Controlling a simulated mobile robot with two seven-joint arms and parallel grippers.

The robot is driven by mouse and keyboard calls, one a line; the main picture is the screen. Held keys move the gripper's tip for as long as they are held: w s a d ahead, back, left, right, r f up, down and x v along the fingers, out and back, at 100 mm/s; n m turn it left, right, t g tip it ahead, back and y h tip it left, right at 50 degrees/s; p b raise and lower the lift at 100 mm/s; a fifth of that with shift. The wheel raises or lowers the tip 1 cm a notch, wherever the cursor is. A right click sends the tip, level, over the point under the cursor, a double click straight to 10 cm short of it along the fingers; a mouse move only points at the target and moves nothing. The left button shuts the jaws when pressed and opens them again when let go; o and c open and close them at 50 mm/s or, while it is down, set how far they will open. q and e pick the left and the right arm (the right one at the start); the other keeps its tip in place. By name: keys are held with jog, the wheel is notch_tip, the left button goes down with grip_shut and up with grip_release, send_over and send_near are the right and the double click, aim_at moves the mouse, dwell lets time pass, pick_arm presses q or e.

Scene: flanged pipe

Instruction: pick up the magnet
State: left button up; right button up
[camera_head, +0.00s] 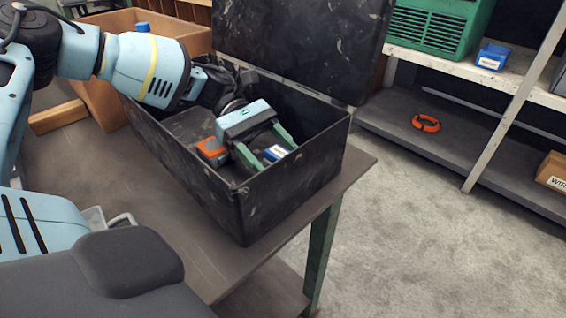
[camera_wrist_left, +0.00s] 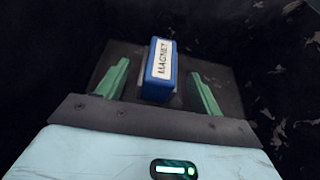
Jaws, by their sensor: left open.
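The magnet (camera_head: 275,153) is a small blue block with a white label, inside the black metal box near its right end. In the left wrist view the magnet (camera_wrist_left: 160,70) shows its "MAGNET" label, with a green finger on each side and a gap to each. My left gripper (camera_head: 270,157) reaches down into the box with its fingers open around the magnet. Neither finger appears to touch it. My right gripper is not in view.
The black box (camera_head: 205,190) has high walls and a raised lid (camera_head: 300,40). An orange and grey object (camera_head: 212,151) lies in it beside my left gripper. The box stands on a table (camera_head: 180,235). A cardboard box (camera_head: 160,25) is behind it. Shelves (camera_head: 460,150) stand at right.

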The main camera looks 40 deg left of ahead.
pick_arm(q)
jog(key=shift+p+x, duration=0.3)
jog(key=shift+x, duration=1.6)
jog(key=shift+w, duration=0.1)
jog(key=c, duration=1.3)
